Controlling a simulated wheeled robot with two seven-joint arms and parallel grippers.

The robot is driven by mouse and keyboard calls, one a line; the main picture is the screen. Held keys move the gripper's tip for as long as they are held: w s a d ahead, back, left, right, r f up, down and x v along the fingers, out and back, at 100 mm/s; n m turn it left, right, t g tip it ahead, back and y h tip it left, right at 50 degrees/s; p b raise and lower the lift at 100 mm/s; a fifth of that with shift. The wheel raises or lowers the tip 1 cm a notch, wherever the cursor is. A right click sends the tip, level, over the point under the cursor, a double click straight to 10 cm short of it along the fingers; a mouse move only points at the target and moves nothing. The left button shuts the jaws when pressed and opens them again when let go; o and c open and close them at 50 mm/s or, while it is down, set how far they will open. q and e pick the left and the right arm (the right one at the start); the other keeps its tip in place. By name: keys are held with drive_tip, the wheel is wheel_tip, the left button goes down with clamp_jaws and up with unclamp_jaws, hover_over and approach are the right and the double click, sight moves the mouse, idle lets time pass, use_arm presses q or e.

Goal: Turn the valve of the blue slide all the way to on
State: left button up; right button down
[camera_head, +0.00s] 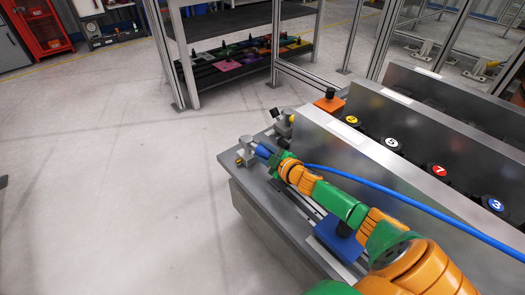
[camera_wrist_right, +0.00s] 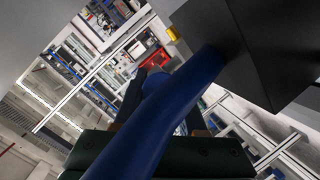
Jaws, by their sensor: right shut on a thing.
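The blue slide (camera_head: 335,238) sits on the metal rail of the grey bench, with a black knob on top, partly behind my right arm. A blue valve handle (camera_head: 263,151) with silver and brass fittings (camera_head: 244,153) is at the bench's far left end. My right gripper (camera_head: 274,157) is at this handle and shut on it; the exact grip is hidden. In the right wrist view, a thick blue tube (camera_wrist_right: 160,110) crosses in front of dark gripper parts; the valve's turned position cannot be read there. My left gripper is not in view.
A blue hose (camera_head: 420,205) runs from near my right gripper to the right edge. Upright metal plates (camera_head: 350,150) stand along the bench, with numbered black knobs (camera_head: 391,142) behind. An orange block (camera_head: 329,103) is at the back. Open floor (camera_head: 110,180) lies left.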

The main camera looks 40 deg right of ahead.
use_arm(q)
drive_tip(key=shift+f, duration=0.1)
use_arm(e)
drive_tip(key=shift+d+y, duration=0.2)
drive_tip(key=shift+y, duration=0.1)
drive_tip(key=shift+c, duration=2.4)
unclamp_jaws()
drive_tip(key=shift+d, duration=0.1)
drive_tip(key=shift+s+r, duration=0.1)
drive_tip(key=shift+s, duration=0.1)
drive_tip(key=p+v, duration=0.3)
drive_tip(key=v, duration=0.3)
drive_tip(key=shift+s, duration=0.25)
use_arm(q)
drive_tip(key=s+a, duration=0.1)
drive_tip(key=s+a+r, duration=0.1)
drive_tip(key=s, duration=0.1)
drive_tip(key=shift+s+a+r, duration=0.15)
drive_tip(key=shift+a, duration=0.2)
